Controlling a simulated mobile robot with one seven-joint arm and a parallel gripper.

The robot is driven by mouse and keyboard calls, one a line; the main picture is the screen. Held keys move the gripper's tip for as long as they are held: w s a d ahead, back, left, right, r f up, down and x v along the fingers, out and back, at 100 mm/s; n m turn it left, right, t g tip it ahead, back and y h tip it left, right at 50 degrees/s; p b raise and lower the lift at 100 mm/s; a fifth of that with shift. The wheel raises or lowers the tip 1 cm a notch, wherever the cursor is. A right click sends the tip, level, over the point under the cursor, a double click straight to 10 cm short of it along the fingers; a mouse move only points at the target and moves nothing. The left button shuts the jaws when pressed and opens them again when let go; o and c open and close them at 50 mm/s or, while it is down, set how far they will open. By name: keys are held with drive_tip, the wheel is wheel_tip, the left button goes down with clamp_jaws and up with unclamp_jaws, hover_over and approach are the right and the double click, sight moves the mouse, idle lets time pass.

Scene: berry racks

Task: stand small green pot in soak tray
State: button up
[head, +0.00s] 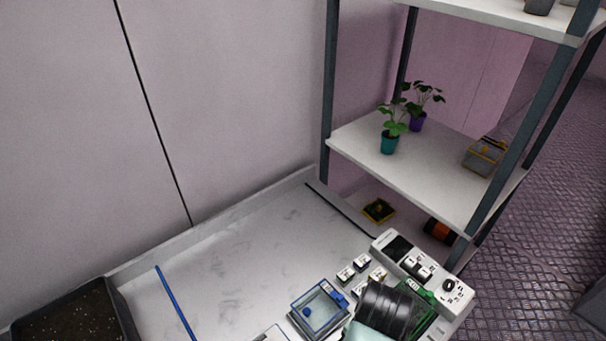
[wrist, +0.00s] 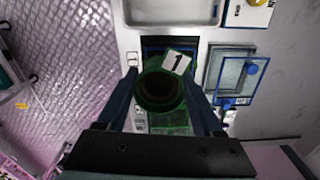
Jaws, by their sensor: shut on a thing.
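In the wrist view my gripper (wrist: 163,96) is shut on a small dark green pot (wrist: 160,91), seen from above between the two fingers. The pot looks empty and dark inside. A white card marked 1 (wrist: 177,62) shows at its upper edge; I cannot tell whether it is fixed to the pot. A shallow pale tray (wrist: 172,13) lies beyond the pot at the top of the wrist view; it may be the soak tray, but I cannot tell for sure.
A clear blue-edged box (head: 320,309) stands on the white bench (head: 235,255), near small labelled blocks (head: 362,262) and a control panel (head: 453,285). A dark soil tray (head: 75,315) is at lower left. A shelf rack (head: 400,170) holds potted plants. The bench middle is clear.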

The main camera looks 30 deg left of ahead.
drive_tip(key=s+a+m+p, duration=0.2)
drive_tip(key=s+a+m, duration=0.3)
drive_tip(key=s, duration=0.5)
drive_tip(key=shift+n, duration=0.4)
drive_tip(key=f, duration=0.6)
drive_tip(key=a+f+p, duration=0.1)
drive_tip(key=f, duration=0.2)
drive_tip(key=shift+f, duration=0.15)
drive_tip(key=o, duration=1.3)
drive_tip(key=shift+o, duration=0.2)
